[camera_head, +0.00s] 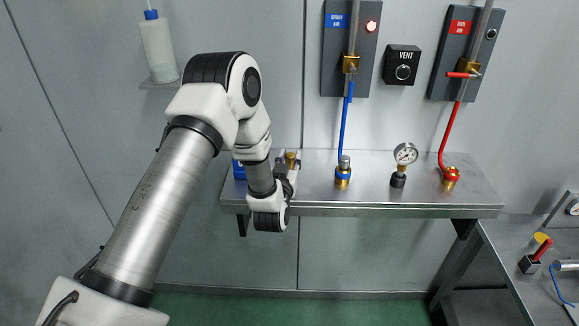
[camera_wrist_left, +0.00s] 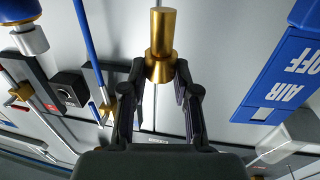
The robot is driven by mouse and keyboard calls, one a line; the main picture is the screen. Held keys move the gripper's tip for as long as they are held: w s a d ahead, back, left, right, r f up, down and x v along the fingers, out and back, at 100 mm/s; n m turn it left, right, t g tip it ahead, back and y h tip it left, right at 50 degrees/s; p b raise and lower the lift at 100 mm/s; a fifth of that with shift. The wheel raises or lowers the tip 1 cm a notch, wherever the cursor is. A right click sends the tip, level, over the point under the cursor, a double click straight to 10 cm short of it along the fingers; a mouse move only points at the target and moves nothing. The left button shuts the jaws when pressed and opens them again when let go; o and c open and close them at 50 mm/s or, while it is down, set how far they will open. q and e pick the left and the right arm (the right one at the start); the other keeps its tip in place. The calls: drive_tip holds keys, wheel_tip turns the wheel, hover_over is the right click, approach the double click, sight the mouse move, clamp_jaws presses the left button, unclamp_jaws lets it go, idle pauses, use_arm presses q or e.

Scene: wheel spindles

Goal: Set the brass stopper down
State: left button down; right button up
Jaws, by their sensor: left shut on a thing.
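The brass stopper (camera_wrist_left: 161,38) is a small brass cylinder with a flared lower end. In the wrist view it stands between the fingertips of my left gripper (camera_wrist_left: 160,75), which is shut on it. In the head view the stopper (camera_head: 291,157) shows as a small brass piece at the left part of the steel shelf (camera_head: 320,190). My left gripper (camera_head: 288,168) is over that part of the shelf, partly hidden by my wrist. I cannot tell whether the stopper touches the shelf. My right gripper is not in view.
A blue block with "AIR OFF" lettering (camera_wrist_left: 285,75) is close beside the gripper. To the right on the shelf are a blue-hose fitting (camera_head: 343,174), a pressure gauge (camera_head: 405,155) and a red-hose fitting (camera_head: 450,177). Bare shelf lies between them.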

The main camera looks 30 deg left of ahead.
use_arm(q)
wheel_tip(320, 180, down, 3)
drive_tip(key=shift+r+b, duration=0.2)
drive_tip(key=shift+b, duration=0.3)
drive_tip(key=shift+f, duration=0.25)
drive_tip(key=shift+a+r, duration=0.1)
drive_tip(key=c, duration=0.9)
unclamp_jaws()
drive_tip(key=shift+o, duration=0.2)
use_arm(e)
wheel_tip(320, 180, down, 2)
